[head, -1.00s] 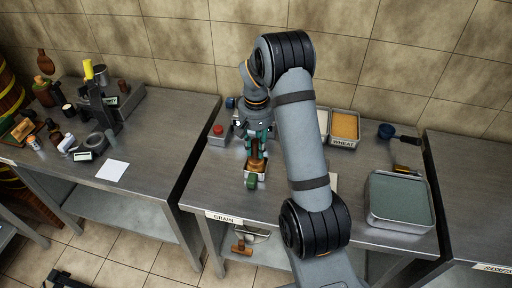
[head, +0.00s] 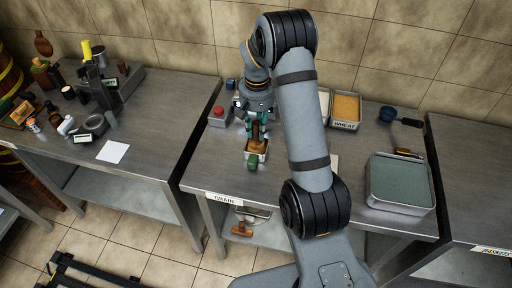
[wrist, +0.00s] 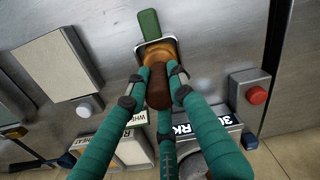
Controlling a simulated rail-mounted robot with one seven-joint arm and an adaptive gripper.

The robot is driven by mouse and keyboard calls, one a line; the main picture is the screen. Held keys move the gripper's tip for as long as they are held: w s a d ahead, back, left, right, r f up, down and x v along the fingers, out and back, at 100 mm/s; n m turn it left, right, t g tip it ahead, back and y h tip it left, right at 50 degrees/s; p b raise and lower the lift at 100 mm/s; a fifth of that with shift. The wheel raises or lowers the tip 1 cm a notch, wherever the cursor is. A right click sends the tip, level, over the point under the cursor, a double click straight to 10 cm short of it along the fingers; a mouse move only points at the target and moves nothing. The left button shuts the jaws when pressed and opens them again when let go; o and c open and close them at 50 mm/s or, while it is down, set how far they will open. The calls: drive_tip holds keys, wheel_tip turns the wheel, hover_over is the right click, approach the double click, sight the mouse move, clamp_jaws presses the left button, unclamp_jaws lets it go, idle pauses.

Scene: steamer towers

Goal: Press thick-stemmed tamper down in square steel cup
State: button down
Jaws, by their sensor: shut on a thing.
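My gripper (wrist: 160,84) has teal fingers and is shut on the brown stem of the tamper (wrist: 158,97). In the head view my gripper (head: 256,122) points down over the middle table, with the tamper (head: 257,144) below it. The tamper's wider orange-brown lower part sits within the rim of the square steel cup (wrist: 139,47). The cup (head: 263,157) stands on the table with its green handle (wrist: 148,22) toward the front edge. The tamper's lower face and the cup's contents are hidden, so I cannot tell how deep it sits.
A box with a red button (head: 218,112) stands close to the left of the cup. A tray labelled wheat (head: 345,110) is at the back. A large grey-green bin (head: 400,185) stands at the right. The table (head: 300,205) in front is mostly bare.

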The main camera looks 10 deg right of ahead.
sight(257, 123)
drive_tip(key=shift+f+b, duration=0.85)
drive_tip(key=shift+f, duration=0.15)
drive_tip(key=shift+s, duration=0.1)
idle(0.8)
drive_tip(key=shift+r, duration=0.3)
drive_tip(key=shift+r+p, duration=0.35)
drive_tip(key=shift+p, duration=0.1)
drive_tip(key=shift+r, duration=0.15)
drive_tip(key=shift+r+p, duration=2.2)
drive_tip(key=shift+r, duration=0.5)
